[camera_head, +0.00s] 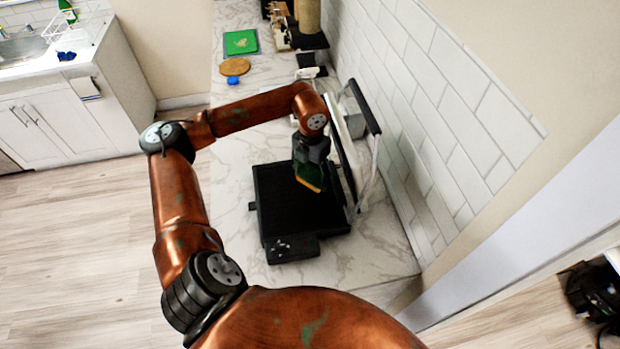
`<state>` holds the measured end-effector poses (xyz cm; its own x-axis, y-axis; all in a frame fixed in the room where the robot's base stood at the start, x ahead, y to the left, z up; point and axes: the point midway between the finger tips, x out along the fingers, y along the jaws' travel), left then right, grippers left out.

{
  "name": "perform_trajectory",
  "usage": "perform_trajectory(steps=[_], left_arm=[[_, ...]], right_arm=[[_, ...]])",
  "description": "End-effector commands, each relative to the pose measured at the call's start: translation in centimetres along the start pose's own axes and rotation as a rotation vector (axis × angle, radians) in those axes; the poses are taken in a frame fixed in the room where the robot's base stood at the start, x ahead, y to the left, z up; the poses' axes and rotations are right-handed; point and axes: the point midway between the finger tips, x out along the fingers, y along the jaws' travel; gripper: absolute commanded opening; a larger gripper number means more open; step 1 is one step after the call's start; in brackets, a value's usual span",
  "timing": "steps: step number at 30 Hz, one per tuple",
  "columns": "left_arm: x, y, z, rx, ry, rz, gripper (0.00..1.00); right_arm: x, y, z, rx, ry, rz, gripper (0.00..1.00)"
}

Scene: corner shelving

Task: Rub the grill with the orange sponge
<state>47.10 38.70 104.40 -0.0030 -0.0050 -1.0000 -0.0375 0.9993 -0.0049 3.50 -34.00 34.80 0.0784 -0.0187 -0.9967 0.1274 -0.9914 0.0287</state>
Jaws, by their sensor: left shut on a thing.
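The black grill (285,215) lies open on the white marble counter, with its raised lid (343,140) standing on the right near the tiled wall. My left gripper (310,168) is over the far right part of the grill plate. It is shut on the orange sponge (311,184), which shows an orange edge and a dark green face and is tilted. I cannot tell whether the sponge touches the plate. My right gripper is not in view.
A green board (240,42), a round wooden board (235,66) and a blue object (233,80) lie farther back on the counter. The tiled wall (440,120) bounds the right side. Bare counter (370,250) shows in front and right of the grill.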

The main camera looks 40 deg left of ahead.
Motion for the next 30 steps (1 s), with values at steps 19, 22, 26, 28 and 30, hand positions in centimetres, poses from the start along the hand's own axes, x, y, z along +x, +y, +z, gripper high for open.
perform_trajectory(steps=[19,22,26,28,30], left_arm=[[-2.4,0.0,0.0,0.0,0.0,0.0,0.37],[-3.4,0.0,0.0,0.0,-0.001,0.0,0.37],[-4.5,0.0,0.0,0.0,-0.001,0.0,0.37],[-4.6,0.0,0.0,0.0,0.0,0.0,0.37],[-4.6,0.0,0.0,0.0,0.001,0.0,0.37]], right_arm=[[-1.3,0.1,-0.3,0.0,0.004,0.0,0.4],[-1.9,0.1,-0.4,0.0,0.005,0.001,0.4],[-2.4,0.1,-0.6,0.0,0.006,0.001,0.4],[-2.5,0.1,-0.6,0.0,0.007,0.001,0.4],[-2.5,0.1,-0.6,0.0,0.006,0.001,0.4]])
